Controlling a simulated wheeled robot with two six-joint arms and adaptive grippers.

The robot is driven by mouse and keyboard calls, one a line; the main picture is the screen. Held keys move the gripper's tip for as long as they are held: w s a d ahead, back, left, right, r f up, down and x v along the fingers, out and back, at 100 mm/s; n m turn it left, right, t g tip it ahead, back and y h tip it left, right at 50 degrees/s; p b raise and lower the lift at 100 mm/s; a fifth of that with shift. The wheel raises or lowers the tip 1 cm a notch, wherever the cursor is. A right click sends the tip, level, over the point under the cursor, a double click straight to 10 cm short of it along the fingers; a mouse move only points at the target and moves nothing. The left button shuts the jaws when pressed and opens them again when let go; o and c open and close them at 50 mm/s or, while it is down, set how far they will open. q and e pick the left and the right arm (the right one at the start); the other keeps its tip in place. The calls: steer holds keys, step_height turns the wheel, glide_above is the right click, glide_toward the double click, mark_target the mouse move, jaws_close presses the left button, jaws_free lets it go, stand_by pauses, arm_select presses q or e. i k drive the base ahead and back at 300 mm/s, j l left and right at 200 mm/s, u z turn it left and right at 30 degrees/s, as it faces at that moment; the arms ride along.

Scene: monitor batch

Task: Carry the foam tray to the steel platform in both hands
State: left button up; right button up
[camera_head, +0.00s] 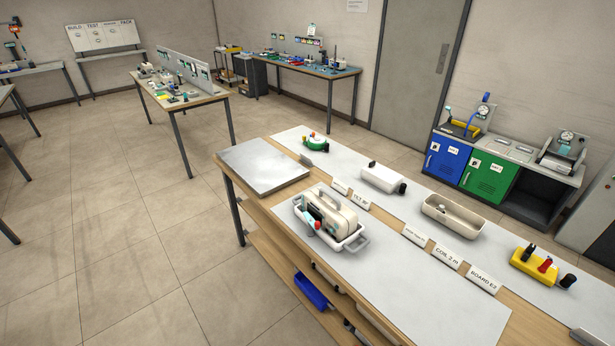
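The white foam tray (352,245) sits on the pale work surface of the near bench, left of centre. It has looped handles at its ends and holds a cream device with a carry handle (346,215), plus smaller dark, red and teal parts. The steel platform (263,165) is a flat grey slab at the bench's far left end, behind the tray and apart from it. Its top looks bare. Neither of my grippers is in view.
Open floor (140,250) lies left of the bench. Blue and green cabinets (488,174) stand at the right.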

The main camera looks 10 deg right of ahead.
mark_target(260, 160)
steer(key=z, duration=0.6)
steer(key=i+j+z, duration=0.1)
steer(key=j+z, duration=0.65)
steer(key=j, duration=0.25)
steer(key=k+j+z, duration=0.1)
steer(key=j+z, duration=0.3)
steer(key=j, duration=0.1)
